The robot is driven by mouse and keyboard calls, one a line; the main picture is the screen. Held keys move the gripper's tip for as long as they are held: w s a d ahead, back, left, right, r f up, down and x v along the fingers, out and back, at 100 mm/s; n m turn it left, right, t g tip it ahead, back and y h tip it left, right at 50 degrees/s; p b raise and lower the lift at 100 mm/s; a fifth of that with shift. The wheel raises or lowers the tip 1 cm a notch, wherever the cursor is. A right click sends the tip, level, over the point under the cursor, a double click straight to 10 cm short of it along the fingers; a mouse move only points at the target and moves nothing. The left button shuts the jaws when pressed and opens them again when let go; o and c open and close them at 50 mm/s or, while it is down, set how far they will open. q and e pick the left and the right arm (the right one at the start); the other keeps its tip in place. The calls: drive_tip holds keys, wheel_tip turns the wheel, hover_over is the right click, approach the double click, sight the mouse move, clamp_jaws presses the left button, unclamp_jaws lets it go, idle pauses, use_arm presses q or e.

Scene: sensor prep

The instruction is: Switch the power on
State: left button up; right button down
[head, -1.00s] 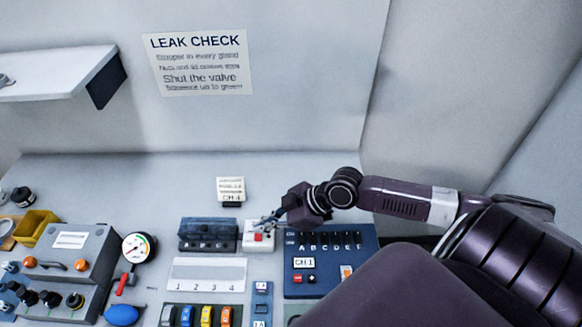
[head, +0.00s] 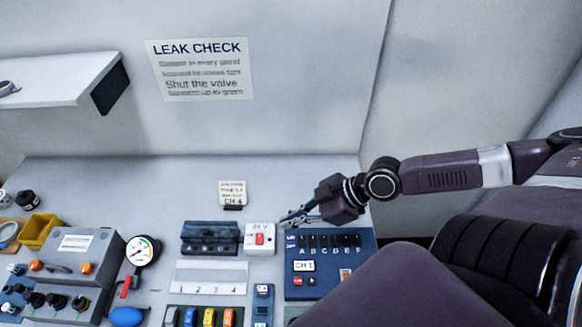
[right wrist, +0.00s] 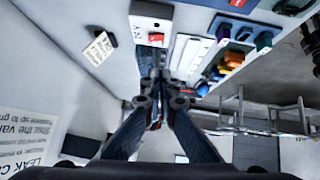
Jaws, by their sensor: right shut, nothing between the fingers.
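The white power box (head: 260,238), marked 24 V, stands on the bench left of the blue panel. Its red switch (head: 259,239) shows on the front face. The box also shows in the right wrist view (right wrist: 142,22), with the red switch (right wrist: 156,37) near its edge. My right gripper (head: 284,220) is shut and empty, just right of the box, above the blue panel's upper left corner. In the right wrist view its closed fingertips (right wrist: 159,72) lie below the switch in the picture, apart from it. My left gripper is not in view.
The blue panel (head: 364,268) with lettered slots A to F and a CH 1 display lies right of the box. A dark block (head: 209,237) stands close on its left. A CH 4 card (head: 232,193) stands behind.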

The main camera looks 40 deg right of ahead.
idle(0.6)
drive_tip(key=shift+w+d+r+t+b, duration=0.1)
drive_tip(key=shift+w+r+t+b, duration=0.1)
drive_tip(key=shift+w+b, duration=0.35)
drive_tip(key=shift+w+r+t+b, duration=0.1)
drive_tip(key=shift+w+t+b, duration=0.1)
drive_tip(key=shift+b, duration=0.5)
drive_tip(key=shift+f, duration=0.15)
